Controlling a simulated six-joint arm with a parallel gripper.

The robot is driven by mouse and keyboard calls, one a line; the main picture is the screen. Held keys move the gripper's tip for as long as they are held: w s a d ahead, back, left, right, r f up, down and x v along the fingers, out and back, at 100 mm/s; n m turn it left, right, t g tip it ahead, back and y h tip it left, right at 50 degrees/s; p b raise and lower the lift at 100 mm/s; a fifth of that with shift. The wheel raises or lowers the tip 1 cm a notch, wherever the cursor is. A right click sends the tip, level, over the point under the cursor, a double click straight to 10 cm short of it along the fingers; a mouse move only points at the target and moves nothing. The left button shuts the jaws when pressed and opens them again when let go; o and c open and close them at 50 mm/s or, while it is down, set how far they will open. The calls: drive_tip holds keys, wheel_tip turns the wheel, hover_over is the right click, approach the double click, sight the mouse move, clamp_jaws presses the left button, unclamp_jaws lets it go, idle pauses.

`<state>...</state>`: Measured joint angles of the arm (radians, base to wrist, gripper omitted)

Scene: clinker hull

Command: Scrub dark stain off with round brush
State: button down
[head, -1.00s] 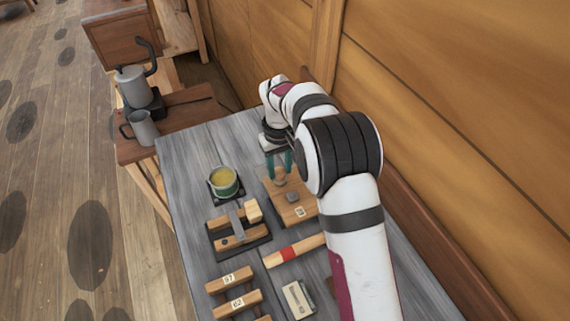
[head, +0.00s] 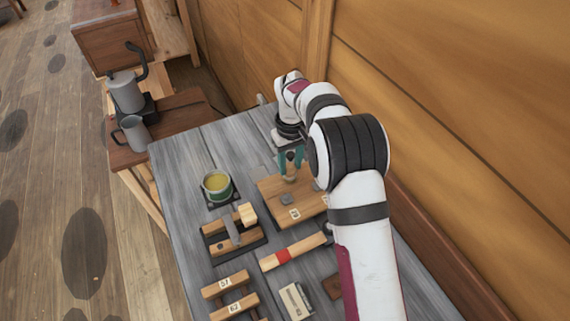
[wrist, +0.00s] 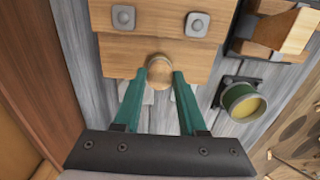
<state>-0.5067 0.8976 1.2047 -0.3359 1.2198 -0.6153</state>
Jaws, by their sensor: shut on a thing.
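My gripper (wrist: 159,90) has teal fingers shut on the round wooden knob (wrist: 159,66) of what looks like the round brush. In the head view the brush (head: 291,172) stands upright between the fingertips, at the far edge of a wooden board (head: 270,190). Its bristles are hidden, and I cannot tell whether it touches the board. The board also shows in the wrist view (wrist: 140,45). I cannot make out a sure dark stain; a dark brown square shape (head: 332,286) lies on the bench beside my arm, partly hidden.
A green tin (head: 217,185) with yellow contents stands left of the board. A wooden block tool (head: 233,232), a red-banded hammer (head: 292,251), numbered wooden bars (head: 230,290) and a pale box (head: 296,300) crowd the near bench. A plank wall (head: 440,120) rises on the right.

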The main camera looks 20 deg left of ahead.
drive_tip(key=shift+w+d, duration=2.1)
drive_tip(key=shift+d, duration=0.05)
wheel_tip(320, 180, up, 8)
drive_tip(key=shift+r, duration=0.1)
drive_tip(key=shift+s+a, duration=0.1)
idle(0.6)
